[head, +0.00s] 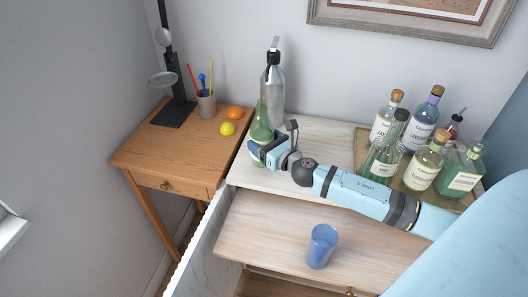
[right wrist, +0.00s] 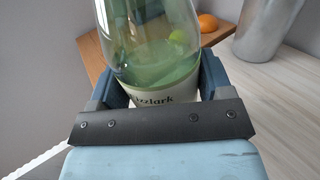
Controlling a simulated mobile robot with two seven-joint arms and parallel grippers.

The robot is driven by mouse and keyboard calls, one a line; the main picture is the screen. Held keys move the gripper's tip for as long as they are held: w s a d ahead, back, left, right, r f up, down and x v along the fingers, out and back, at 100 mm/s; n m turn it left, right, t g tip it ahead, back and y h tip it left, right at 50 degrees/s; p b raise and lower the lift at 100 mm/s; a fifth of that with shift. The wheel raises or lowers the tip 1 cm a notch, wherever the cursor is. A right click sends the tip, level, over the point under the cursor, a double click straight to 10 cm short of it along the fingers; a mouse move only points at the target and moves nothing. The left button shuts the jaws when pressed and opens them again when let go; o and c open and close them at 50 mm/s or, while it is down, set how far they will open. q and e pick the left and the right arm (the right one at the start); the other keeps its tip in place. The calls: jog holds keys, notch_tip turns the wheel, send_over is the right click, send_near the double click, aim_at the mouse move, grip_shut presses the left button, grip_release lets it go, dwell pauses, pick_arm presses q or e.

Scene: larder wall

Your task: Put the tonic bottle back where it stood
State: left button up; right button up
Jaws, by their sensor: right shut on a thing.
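A green glass bottle (head: 262,122) with a pale label, which I take to be the tonic bottle, is upright at the left end of the pale wooden top (head: 305,124). My right gripper (head: 258,151) is shut around its lower part. In the right wrist view the green bottle (right wrist: 155,45) sits between the fingers, and part of its label reads "zlark". My left gripper is not in view.
A steel siphon (head: 273,90) stands close behind the bottle. A tray (head: 362,150) of several bottles is at the right, near my arm. A blue cup (head: 322,246) stands on the lower leaf (head: 265,238). A side table (head: 150,147) holds a lemon (head: 227,128) and an orange (head: 235,112).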

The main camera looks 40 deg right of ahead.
jog(key=shift+f+b, duration=0.6)
jog(key=shift+f, duration=1.15)
jog(key=shift+f, duration=0.15)
jog(key=o, duration=1.4)
jog(key=shift+o, duration=0.2)
